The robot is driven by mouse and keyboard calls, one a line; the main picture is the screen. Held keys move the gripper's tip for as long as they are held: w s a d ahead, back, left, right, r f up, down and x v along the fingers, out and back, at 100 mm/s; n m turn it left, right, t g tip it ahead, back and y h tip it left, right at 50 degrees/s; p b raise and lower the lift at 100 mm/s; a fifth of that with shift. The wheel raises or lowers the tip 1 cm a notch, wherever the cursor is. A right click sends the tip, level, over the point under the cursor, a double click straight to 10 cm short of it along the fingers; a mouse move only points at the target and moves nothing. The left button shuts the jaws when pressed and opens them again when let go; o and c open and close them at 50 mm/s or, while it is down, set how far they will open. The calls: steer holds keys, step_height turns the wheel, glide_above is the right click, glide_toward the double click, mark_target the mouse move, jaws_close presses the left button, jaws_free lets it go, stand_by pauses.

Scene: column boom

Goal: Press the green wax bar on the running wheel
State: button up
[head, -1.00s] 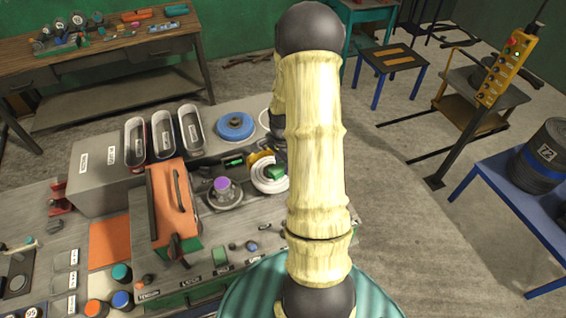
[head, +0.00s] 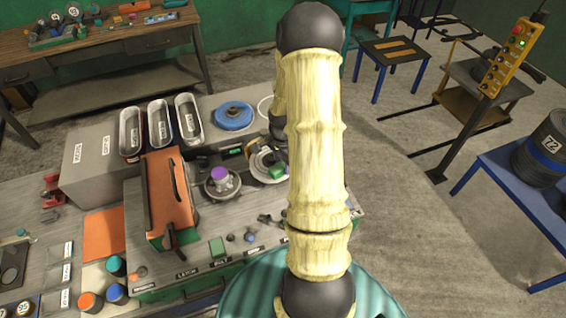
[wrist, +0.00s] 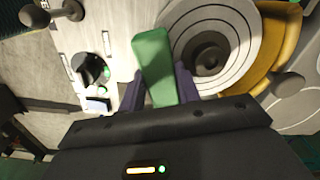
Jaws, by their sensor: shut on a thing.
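The green wax bar (wrist: 155,65) is held between the two fingers of my gripper (wrist: 163,88), which is shut on it. In the wrist view its far end points up the picture, and its right edge meets or overlaps the left rim of the pale wheel (wrist: 238,60) with the dark hub. I cannot tell whether the bar touches the wheel or is just above it. In the head view the green bar (head: 280,170) shows small at the right side of the wheel (head: 258,166), beside my arm. My arm hides part of that area.
A brass-coloured guard (wrist: 285,40) curves around the wheel's right side. An orange-topped box (head: 168,196) and several grey trays (head: 160,122) lie farther left. A blue disc (head: 233,116) lies behind.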

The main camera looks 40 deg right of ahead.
steer(key=shift+f+b, duration=0.5)
steer(key=shift+f, duration=0.1)
stand_by(3.1)
steer(key=shift+r, duration=0.1)
steer(key=shift+r+p, duration=2.9)
steer(key=shift+r, duration=1.05)
